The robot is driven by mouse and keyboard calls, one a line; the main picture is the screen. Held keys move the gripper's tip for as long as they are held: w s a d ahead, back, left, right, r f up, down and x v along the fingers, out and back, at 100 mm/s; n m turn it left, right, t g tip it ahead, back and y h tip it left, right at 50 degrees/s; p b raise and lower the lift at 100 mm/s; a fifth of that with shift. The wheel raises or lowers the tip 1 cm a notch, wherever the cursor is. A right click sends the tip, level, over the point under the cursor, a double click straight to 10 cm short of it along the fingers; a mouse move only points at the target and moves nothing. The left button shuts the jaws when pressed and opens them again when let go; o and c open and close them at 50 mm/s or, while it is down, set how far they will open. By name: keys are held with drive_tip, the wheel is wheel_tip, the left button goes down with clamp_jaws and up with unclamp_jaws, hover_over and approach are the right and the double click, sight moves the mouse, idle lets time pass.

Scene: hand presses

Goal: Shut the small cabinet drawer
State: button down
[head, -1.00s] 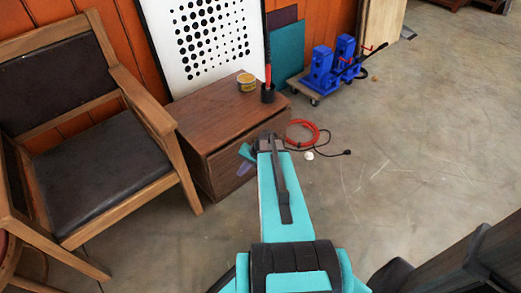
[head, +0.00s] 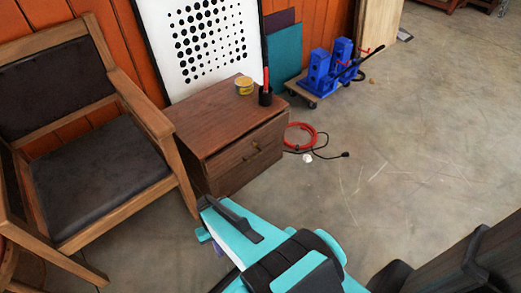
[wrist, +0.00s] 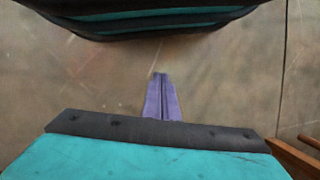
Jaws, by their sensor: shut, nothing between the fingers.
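The small brown wooden cabinet (head: 195,130) stands against the orange wall in the head view. Its drawer front (head: 268,138) faces front right and has a small knob. The cabinet does not show there.
A wooden armchair (head: 95,190) stands close left of the cabinet. A yellow tin (head: 244,86) and a dark cup (head: 265,97) sit on top. A red hose coil (head: 300,136) and blue presses (head: 325,75) are to the right.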

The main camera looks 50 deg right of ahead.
drive_tip(key=s+a+f+n+g+h, duration=0.1)
drive_tip(key=s+a+n, duration=0.1)
drive_tip(key=s, duration=0.4)
drive_tip(key=shift+s+a+n+h, duration=0.3)
drive_tip(key=shift+a+n+h, duration=0.1)
drive_tip(key=c, duration=2.5)
unclamp_jaws()
drive_tip(key=shift+f, duration=0.1)
